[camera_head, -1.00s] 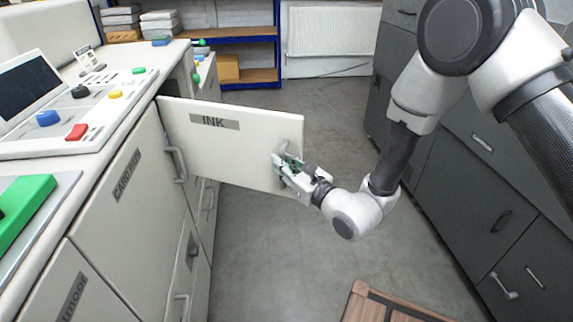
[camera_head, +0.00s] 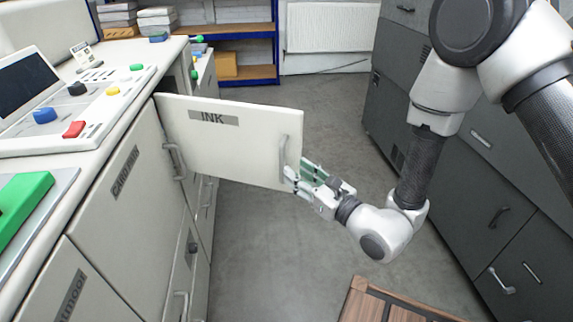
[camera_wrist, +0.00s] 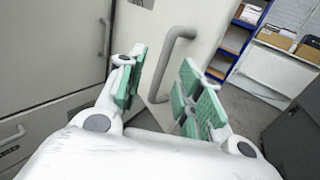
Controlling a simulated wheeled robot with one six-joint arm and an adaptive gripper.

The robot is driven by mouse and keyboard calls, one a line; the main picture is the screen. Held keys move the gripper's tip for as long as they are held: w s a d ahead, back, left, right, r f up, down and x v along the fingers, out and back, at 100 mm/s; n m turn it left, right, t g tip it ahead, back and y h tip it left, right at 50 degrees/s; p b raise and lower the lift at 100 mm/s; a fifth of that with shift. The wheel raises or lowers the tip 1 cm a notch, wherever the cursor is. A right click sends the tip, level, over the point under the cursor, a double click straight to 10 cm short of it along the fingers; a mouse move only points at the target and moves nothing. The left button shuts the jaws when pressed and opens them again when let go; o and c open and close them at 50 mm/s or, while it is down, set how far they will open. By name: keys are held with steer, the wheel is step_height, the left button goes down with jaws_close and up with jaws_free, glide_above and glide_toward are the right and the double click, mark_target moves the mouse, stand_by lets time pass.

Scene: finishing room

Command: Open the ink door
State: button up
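The ink door (camera_head: 225,150) is a white panel labelled INK, swung wide out from the white cabinet on the left. Its grey bar handle (camera_head: 284,160) is near the free edge. My gripper (camera_head: 300,175) is just beyond that free edge, to the right of the handle. In the wrist view the green-padded fingers (camera_wrist: 162,95) are spread apart and nothing is clasped between them. The handle (camera_wrist: 172,62) shows ahead, between and beyond the fingers, and the door panel (camera_wrist: 205,25) is behind it. The head view does not show clearly whether a fingertip touches the door.
The white cabinet's CARDAMOM-like labelled door (camera_head: 115,195) and worktop (camera_head: 100,130) are at left. Dark grey cabinets (camera_head: 480,190) line the right. A wooden panel (camera_head: 385,305) lies at the bottom. Grey floor (camera_head: 290,250) between them is clear.

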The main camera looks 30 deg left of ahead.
steer(key=shift+v, duration=2.2)
